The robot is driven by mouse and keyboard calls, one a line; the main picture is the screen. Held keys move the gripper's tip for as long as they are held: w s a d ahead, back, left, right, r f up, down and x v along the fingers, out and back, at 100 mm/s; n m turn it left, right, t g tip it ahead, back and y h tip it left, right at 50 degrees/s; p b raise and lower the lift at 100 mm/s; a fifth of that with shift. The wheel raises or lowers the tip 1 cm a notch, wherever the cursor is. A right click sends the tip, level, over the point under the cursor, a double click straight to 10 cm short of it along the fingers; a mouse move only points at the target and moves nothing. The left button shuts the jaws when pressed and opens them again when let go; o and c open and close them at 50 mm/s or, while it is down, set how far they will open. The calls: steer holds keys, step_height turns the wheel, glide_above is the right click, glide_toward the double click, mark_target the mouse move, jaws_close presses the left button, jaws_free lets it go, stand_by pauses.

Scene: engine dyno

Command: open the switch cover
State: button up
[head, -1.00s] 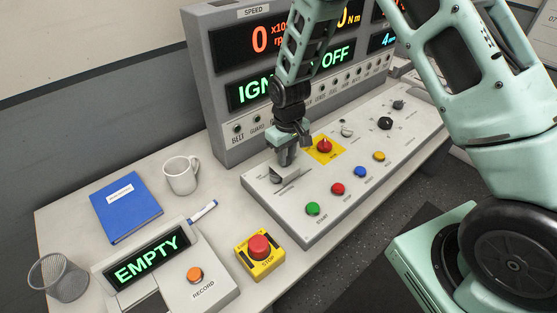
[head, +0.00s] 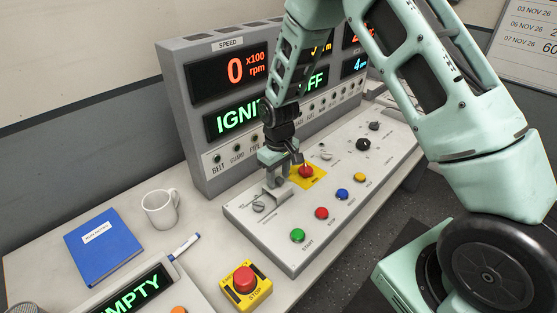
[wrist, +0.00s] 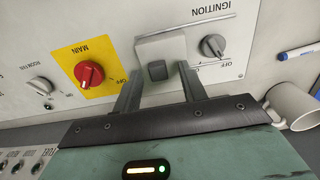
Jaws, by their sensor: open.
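The switch cover (wrist: 160,47) is a pale grey boxy piece on the control panel, between the red MAIN knob and the ignition knob in the wrist view. A small dark square part (wrist: 157,71) shows at its near edge; I cannot tell how far the cover is lifted. In the head view the cover (head: 284,194) shows as a pale plate beside the gripper. My gripper (wrist: 159,70) is open, one finger on either side of the dark part and the cover's near edge. Contact cannot be told. In the head view my gripper (head: 274,178) is low over the panel.
The red MAIN knob (wrist: 89,74) on its yellow plate and the grey ignition knob (wrist: 213,46) flank the fingers closely. The green button (head: 297,235) and other buttons lie nearer. A mug (head: 160,209), blue book (head: 104,246) and emergency stop (head: 245,280) stand left.

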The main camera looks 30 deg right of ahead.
mark_target(278, 180)
step_height(278, 180, up, 17)
steer(key=b, duration=0.2)
stand_by(0.6)
